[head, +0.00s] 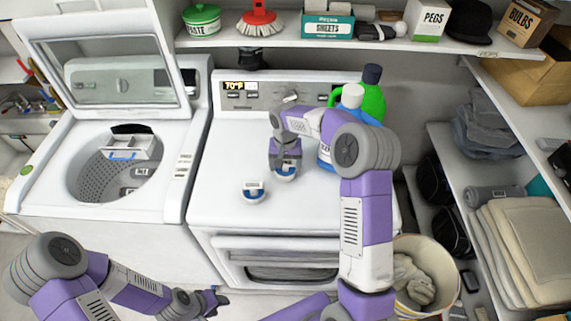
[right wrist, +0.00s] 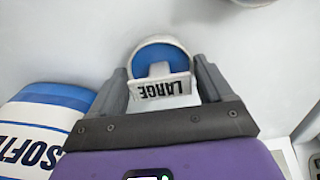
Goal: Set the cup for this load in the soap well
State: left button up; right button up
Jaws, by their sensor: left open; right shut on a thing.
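My right gripper (head: 285,158) is over the dryer top, shut on a white cup with a blue inside (head: 285,174). In the right wrist view the cup (right wrist: 163,55) sits between the fingers, and its tag reads LARGE, upside down. A second similar cup (head: 254,194) stands on the dryer to the left, its tag too small to read. The washer (head: 100,209) at left has its lid raised. A white tray-like compartment with a blue strip (head: 128,147) shows at its opening; I cannot tell whether it is the soap well. My left gripper (head: 212,300) is open and empty, low in front of the machines.
A green jug (head: 372,98) stands behind my right arm. The raised washer lid (head: 100,62) stands at the back left. The dryer top's front left (head: 215,205) is clear.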

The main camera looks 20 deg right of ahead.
jog(key=shift+f, duration=0.1)
jog(key=o, duration=1)
